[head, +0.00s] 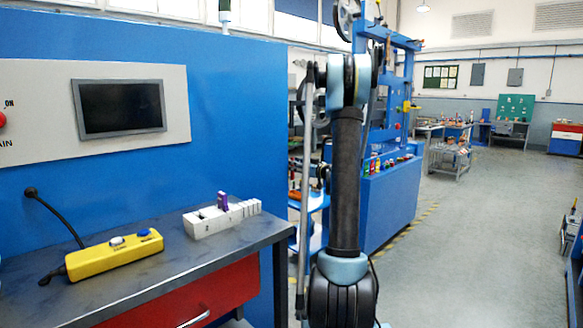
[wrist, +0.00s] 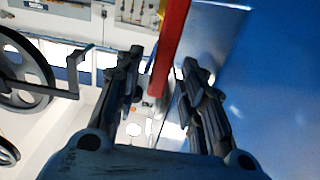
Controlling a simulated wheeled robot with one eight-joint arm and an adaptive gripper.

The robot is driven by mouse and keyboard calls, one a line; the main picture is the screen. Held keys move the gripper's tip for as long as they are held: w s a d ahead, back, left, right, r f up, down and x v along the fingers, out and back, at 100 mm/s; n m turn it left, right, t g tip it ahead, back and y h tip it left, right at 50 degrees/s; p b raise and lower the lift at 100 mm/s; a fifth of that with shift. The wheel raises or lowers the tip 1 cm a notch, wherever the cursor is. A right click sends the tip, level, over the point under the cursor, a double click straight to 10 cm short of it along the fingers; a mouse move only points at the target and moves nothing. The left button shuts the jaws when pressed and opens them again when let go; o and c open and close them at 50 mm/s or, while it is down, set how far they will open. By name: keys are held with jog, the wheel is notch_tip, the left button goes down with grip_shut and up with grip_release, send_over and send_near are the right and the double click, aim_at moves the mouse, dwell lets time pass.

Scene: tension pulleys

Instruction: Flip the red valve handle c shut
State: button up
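In the wrist view a long red bar (wrist: 171,45), which looks like a red valve handle, runs from the top edge down between my fingers. No letter shows on it, so I cannot tell whether it is handle c. My gripper (wrist: 162,75) is open, with one dark finger on each side of the bar. The bar looks closer to the right finger; a gap shows on its left. I cannot tell whether it touches the right finger. In the head view my arm hides part of the blue machine, and I cannot make out the handle there.
A blue machine frame (head: 390,190) stands behind my arm. A workbench (head: 262,234) with a yellow pendant control (head: 115,254) is at the left. A large dark wheel (wrist: 22,75) is left in the wrist view; a blue surface (wrist: 280,80) is right. Floor at right is open.

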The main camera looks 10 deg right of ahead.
jog(key=shift+x, duration=1.05)
grip_shut()
